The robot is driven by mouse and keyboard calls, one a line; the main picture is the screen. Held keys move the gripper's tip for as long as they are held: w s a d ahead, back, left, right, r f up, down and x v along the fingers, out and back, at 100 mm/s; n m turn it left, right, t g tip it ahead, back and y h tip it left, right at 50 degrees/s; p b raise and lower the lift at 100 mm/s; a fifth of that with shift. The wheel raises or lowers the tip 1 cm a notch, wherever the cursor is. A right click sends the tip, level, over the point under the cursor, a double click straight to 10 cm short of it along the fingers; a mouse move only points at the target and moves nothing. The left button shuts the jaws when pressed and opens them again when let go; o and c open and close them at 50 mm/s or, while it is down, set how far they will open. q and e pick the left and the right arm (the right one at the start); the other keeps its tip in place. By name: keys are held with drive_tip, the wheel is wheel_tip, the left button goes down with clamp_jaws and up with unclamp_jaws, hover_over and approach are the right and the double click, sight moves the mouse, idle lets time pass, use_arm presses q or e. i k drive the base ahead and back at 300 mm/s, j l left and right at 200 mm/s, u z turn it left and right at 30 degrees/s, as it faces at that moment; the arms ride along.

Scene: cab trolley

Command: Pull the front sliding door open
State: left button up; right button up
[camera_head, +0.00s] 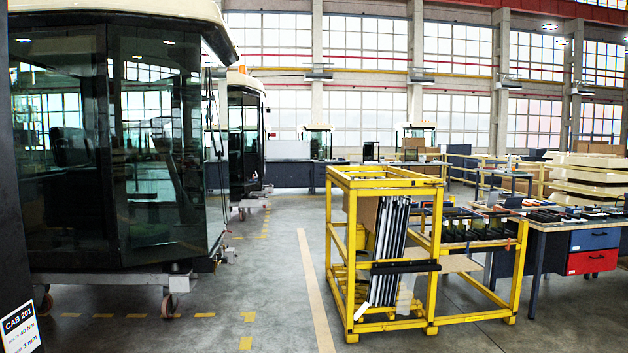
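A large cab (105,150) with dark tinted glass and a cream roof stands at the left on a grey wheeled trolley (100,281). Its glass panes (160,140) meet at a dark upright edge and look closed. I cannot tell which pane is the front sliding door, and no handle is clear. Neither of my grippers shows in this view.
A yellow frame rack (385,178) holding upright panels stands right of centre. A workbench (560,226) with red and blue drawers is at the right. A second cab (247,140) stands behind. A dark panel with a CAB 201 sign (20,328) is at the left edge. Floor between is clear.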

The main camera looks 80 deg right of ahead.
sight(273, 174)
drive_tip(key=z, duration=2.5)
drive_tip(key=i, duration=1.5)
drive_tip(key=i+l, duration=0.15)
drive_tip(key=i, duration=2.8)
drive_tip(key=i+j, duration=0.15)
drive_tip(key=i, duration=0.4)
drive_tip(key=i+j, duration=0.2)
drive_tip(key=i, duration=0.35)
drive_tip(key=i+j, duration=0.15)
drive_tip(key=i, duration=0.4)
drive_tip(key=i+l, duration=0.1)
drive_tip(key=i, duration=3.15)
drive_tip(key=j+u, duration=0.05)
drive_tip(key=j, duration=0.05)
